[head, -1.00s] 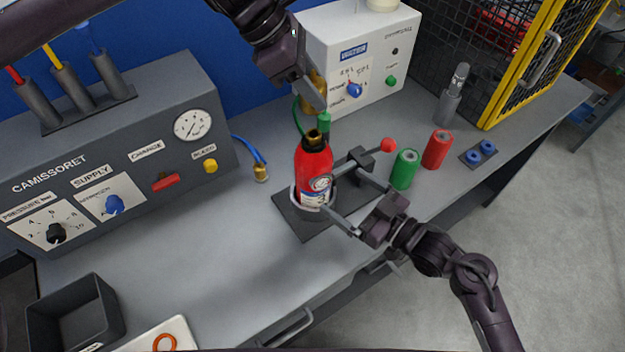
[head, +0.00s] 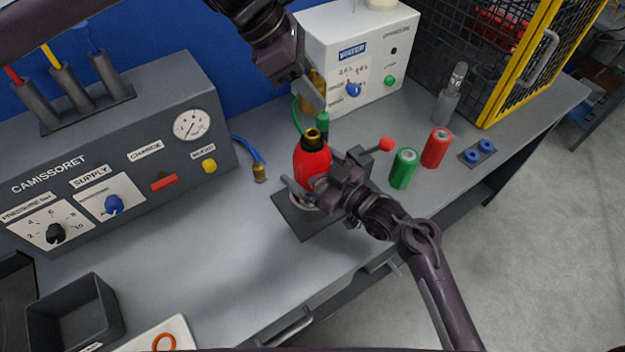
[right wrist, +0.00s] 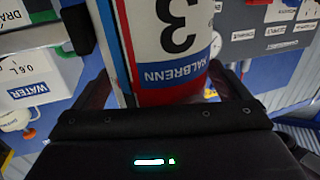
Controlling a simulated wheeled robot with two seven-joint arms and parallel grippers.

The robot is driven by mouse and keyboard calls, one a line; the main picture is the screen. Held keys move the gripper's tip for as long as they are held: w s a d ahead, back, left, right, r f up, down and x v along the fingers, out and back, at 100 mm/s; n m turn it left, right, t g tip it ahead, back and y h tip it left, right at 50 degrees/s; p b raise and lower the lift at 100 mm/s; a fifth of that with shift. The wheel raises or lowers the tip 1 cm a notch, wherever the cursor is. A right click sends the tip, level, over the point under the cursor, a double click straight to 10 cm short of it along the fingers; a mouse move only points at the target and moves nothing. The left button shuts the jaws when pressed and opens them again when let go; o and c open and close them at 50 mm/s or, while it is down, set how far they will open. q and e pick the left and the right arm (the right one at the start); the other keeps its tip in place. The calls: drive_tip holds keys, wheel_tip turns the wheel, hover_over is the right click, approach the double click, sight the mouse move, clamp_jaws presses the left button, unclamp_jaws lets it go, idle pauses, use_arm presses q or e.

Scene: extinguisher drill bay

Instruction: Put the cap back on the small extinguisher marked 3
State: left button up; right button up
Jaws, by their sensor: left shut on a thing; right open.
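The small red extinguisher (head: 311,162) stands upright in a dark holder (head: 300,222) on the bench, its brass neck bare and open at the top. In the right wrist view the extinguisher (right wrist: 178,35) shows its 3 and a HALBRENN label. My right gripper (head: 312,190) is open, one finger on each side of the extinguisher body; contact cannot be told. My left gripper (head: 318,100) is shut above and behind the neck, apart from it. A brass-coloured piece, seemingly the cap (head: 318,78), shows partly behind its finger.
A red-knobbed lever (head: 387,144) is beside the holder. A green cylinder (head: 404,168) and a red one (head: 437,148) stand to its right.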

sight(313, 108)
drive_tip(key=c, duration=1.5)
use_arm(q)
drive_tip(key=shift+f, duration=2.4)
drive_tip(key=shift+f, duration=0.1)
drive_tip(key=shift+f, duration=0.75)
drive_tip(key=shift+f, duration=0.6)
use_arm(e)
drive_tip(key=c, duration=0.5)
use_arm(q)
drive_tip(key=m+g+y, duration=0.1)
drive_tip(key=m+g, duration=0.1)
drive_tip(key=m, duration=0.3)
drive_tip(key=m+g+y, duration=0.1)
drive_tip(key=m+g, duration=0.2)
drive_tip(key=m, duration=0.1)
drive_tip(key=shift+s+f+m, duration=0.1)
drive_tip(key=shift+m, duration=0.3)
